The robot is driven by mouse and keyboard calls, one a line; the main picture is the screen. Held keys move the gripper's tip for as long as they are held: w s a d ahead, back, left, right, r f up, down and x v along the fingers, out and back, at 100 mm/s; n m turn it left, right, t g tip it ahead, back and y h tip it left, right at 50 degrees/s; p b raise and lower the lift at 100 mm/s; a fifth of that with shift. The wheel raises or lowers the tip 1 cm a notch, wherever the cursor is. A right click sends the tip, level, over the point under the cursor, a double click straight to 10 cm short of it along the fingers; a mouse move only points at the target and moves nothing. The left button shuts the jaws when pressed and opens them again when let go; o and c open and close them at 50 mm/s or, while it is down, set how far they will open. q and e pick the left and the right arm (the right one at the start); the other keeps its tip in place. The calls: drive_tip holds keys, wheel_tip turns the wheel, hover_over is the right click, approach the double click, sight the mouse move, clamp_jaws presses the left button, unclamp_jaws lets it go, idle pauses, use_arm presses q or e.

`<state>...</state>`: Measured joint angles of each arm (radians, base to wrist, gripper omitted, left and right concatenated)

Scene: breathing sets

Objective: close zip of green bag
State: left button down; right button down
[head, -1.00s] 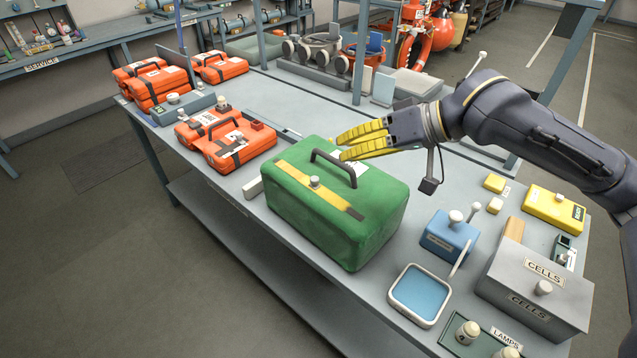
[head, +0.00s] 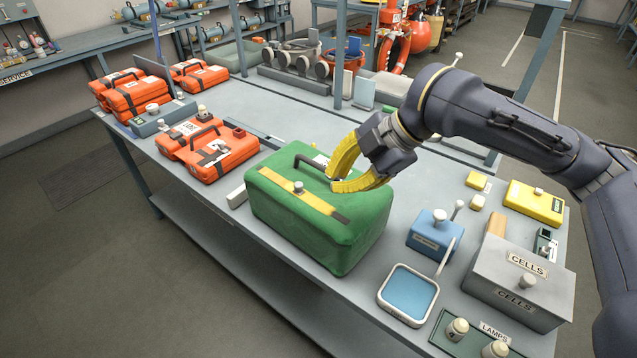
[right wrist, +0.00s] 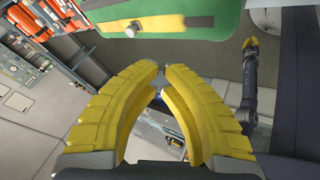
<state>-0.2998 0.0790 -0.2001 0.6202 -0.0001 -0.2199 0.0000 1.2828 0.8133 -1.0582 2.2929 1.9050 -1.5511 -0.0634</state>
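The green bag (head: 330,240) stands on the bench in the head view, a yellow strip (head: 318,203) along its top. A pale zip knob (head: 298,187) sits on the strip, toward its left half; it also shows in the right wrist view (right wrist: 131,31). A dark handle (head: 312,164) arches behind the strip. My right gripper (head: 333,182) is over the bag's top, right of the knob and near the handle. In the right wrist view its curved yellow fingers (right wrist: 161,70) nearly meet at the tips, holding nothing. My left gripper (right wrist: 250,48) shows small in that view, its opening unclear.
Orange cases (head: 210,150) lie left of the bag. A blue box (head: 435,235), a blue tray with a pale rim (head: 382,295) and a grey CELLS box (head: 520,280) stand at the right. A post (head: 338,55) rises behind. Some bare bench lies behind the bag.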

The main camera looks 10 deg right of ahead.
sight(298, 186)
drive_tip(key=x, duration=0.9)
drive_tip(key=shift+a+f, duration=0.15)
drive_tip(key=shift+f, duration=0.1)
drive_tip(key=shift+w+a, duration=0.25)
drive_tip(key=shift+w, duration=0.25)
drive_tip(key=shift+w+a, duration=0.25)
drive_tip(key=shift+w, duration=0.25)
drive_tip(key=shift+w+a, duration=0.4)
drive_tip(key=shift+w, duration=0.45)
drive_tip(key=shift+w, duration=0.1)
